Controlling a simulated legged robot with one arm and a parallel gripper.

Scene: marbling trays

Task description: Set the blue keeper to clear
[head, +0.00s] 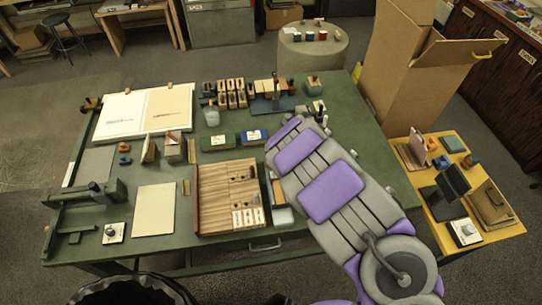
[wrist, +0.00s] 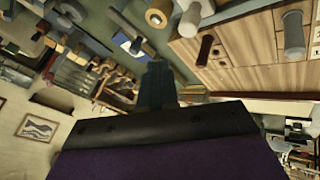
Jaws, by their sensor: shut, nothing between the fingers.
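My gripper (wrist: 155,75) shows in the wrist view as narrow grey-blue fingers, shut and empty. In the head view my arm reaches over the right part of the green table, and I cannot make out the fingertips. No part is plainly marked as the blue keeper. A small blue piece (head: 124,160) lies by an orange-red one (head: 124,147) on the left of the table.
A wooden tray (head: 198,200) with pale cards lies left of my arm; in the wrist view, pegs stand on a wooden surface (wrist: 260,65). Wooden blocks and racks (head: 231,94) crowd the back. A yellow side table (head: 505,233) and a cardboard box (head: 395,75) stand right.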

